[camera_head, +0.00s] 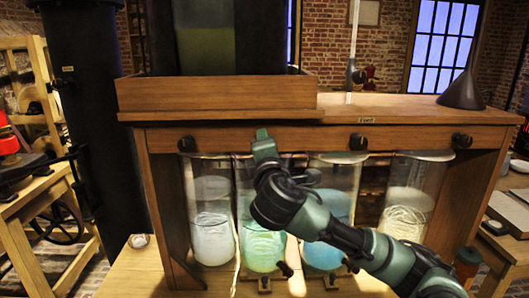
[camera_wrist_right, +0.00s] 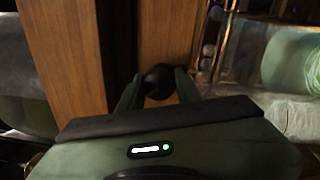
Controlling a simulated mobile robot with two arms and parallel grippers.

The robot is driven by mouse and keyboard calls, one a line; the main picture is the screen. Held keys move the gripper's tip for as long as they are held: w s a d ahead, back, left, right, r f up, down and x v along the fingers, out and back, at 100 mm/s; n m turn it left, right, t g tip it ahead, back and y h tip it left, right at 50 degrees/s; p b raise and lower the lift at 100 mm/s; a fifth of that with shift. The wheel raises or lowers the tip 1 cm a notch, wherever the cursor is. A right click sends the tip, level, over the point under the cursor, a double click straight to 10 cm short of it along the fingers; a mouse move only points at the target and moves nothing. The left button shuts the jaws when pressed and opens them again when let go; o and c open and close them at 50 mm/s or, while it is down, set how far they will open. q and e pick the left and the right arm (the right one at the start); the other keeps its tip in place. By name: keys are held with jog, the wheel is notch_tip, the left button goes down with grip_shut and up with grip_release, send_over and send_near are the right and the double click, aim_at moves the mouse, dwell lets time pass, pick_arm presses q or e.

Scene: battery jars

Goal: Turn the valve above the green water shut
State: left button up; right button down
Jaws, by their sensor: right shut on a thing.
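The jar of green water (camera_head: 262,246) is second from the left in the wooden rack. The valve above it is hidden behind my right gripper (camera_head: 264,143) in the head view. In the right wrist view it is a round black knob (camera_wrist_right: 158,82) on the wooden rail. My right gripper also shows there (camera_wrist_right: 157,90), with one finger on each side of the knob, shut on it. I cannot tell how far the valve is turned. My left gripper is in neither view.
Similar black knobs sit on the rail (camera_head: 410,139) above the pale jar (camera_head: 212,240), the blue jar (camera_head: 325,252) and the jar with coiled contents (camera_head: 405,218). Small black taps (camera_head: 285,268) stick out low in front. A dark funnel (camera_head: 462,88) stands on top.

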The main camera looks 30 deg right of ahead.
jog(key=m+b, duration=0.1)
jog(key=m, duration=0.3)
jog(key=shift+f+m+b, duration=0.15)
jog(key=shift+m+b, duration=0.15)
jog(key=shift+m, duration=0.1)
jog(key=shift+m+h+b, duration=0.3)
jog(key=shift+m+b, duration=0.1)
jog(key=shift+m, duration=1.4)
jog(key=shift+r+m, duration=0.2)
jog(key=shift+m, duration=0.1)
jog(key=c, duration=1)
grip_release()
jog(key=shift+r, duration=0.1)
